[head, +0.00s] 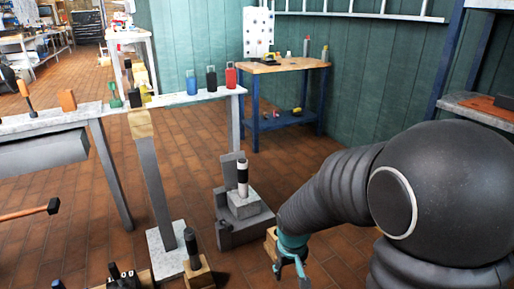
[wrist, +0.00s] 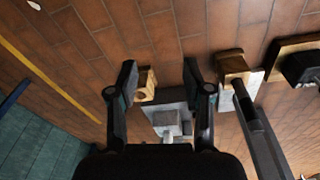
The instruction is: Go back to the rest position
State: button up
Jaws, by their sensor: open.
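My gripper (head: 291,275) hangs low at the bottom right of centre in the head view, with teal fingers. In the wrist view my gripper (wrist: 160,75) has its two dark fingers spread wide, with nothing held between them. The mast is a tall grey post (head: 155,180) on a pale base plate, with a wooden block (head: 139,124) at its top. It stands left of my gripper. A small wooden block (head: 271,241) shows beside my gripper. A wooden block with a round hole (wrist: 148,88) shows beyond the left finger in the wrist view.
A stepped grey block (head: 240,228) with a black-and-white cylinder (head: 242,172) stands left of my arm. A white bench (head: 180,99) carries blue, black and red items. A blue-legged workbench (head: 283,68) stands at the back wall. Brick floor (head: 200,140) is open between them.

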jog(key=s+d+r+m+t+p, duration=0.1)
jog(key=s+d+r+p, duration=0.1)
jog(key=s+r, duration=0.3)
jog(key=s+d+r+m+t+p, duration=0.1)
jog(key=s+r, duration=0.4)
jog(key=r, duration=0.8)
jog(key=s+d+r+t+p, duration=0.2)
jog(key=s+d+r+p, duration=0.2)
jog(key=r, duration=0.5)
jog(key=shift+s+r+m, duration=0.3)
jog(key=shift+s+m, duration=0.1)
jog(key=shift+s, duration=0.7)
jog(key=shift+d, duration=0.1)
